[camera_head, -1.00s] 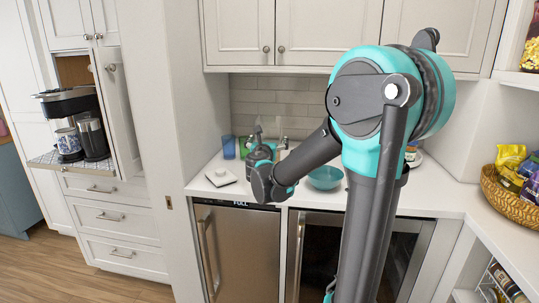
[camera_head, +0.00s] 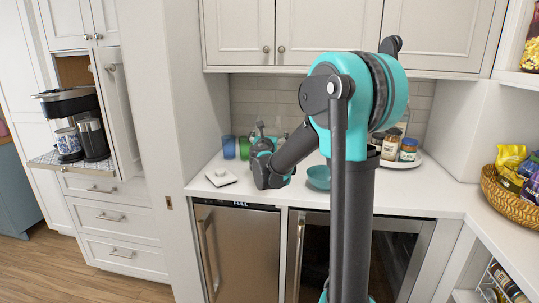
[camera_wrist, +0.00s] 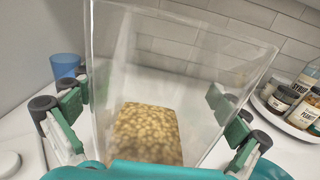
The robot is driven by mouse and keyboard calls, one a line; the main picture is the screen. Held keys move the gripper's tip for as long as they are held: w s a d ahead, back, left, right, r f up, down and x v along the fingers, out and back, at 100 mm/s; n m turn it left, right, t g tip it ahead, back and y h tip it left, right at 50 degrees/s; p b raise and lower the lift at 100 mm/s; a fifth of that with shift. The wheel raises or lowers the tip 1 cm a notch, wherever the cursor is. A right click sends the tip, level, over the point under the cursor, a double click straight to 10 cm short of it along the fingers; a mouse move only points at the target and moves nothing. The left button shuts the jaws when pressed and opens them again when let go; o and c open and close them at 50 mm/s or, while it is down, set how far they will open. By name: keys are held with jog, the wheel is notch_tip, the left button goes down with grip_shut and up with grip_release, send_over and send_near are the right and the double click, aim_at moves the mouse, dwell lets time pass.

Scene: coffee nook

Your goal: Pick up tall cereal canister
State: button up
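The tall clear canister (camera_wrist: 146,134) fills the middle of the wrist view, with tan, round cereal-like pieces in its lower part and clear walls above. My gripper (camera_wrist: 150,108) has its fingers spread, one on each side of the canister. A gap shows between the left finger and the wall; the right finger overlaps the wall's edge, and I cannot tell whether it touches. In the head view my gripper (camera_head: 262,138) is over the back of the counter, and I cannot make out the canister there.
A white flat item (camera_head: 221,177) lies on the counter in front. A teal bowl (camera_head: 318,177) and a round tray (camera_head: 413,161) with several jars are to the right. The tiled wall (camera_head: 262,98) is close behind.

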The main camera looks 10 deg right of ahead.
jog(key=c, duration=1.6)
jog(key=shift+r, duration=0.2)
